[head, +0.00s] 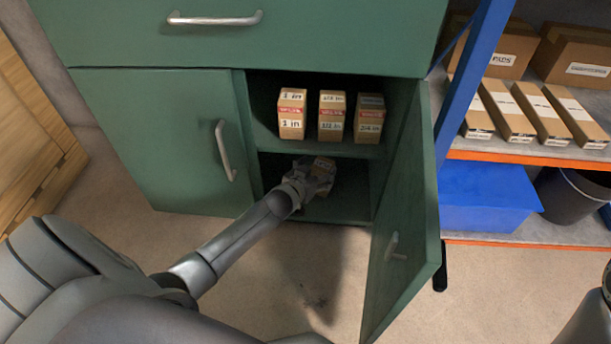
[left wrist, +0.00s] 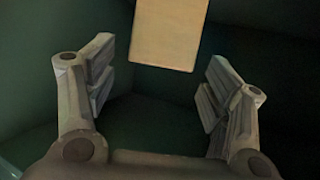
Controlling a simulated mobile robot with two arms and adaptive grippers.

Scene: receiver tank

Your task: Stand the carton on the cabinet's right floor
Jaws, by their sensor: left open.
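The green cabinet (head: 160,130) stands ahead with its right door (head: 405,215) swung open. Its right bay has a shelf above and a floor (head: 340,208) below. The carton (head: 324,166), a small brown box, is in the lower compartment, partly hidden behind my left gripper (head: 308,178). In the left wrist view the carton (left wrist: 168,35) shows as a plain tan face beyond the fingers. My left gripper (left wrist: 158,85) is open, with a finger on each side and a gap to the carton. Whether the carton's base touches the floor is hidden. My right gripper is not in view.
Three labelled cartons (head: 331,117) stand on the shelf above my left gripper. The cabinet's left door (head: 155,140) is shut. To the right, a blue-framed rack holds boxes (head: 522,110) and a blue bin (head: 487,194).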

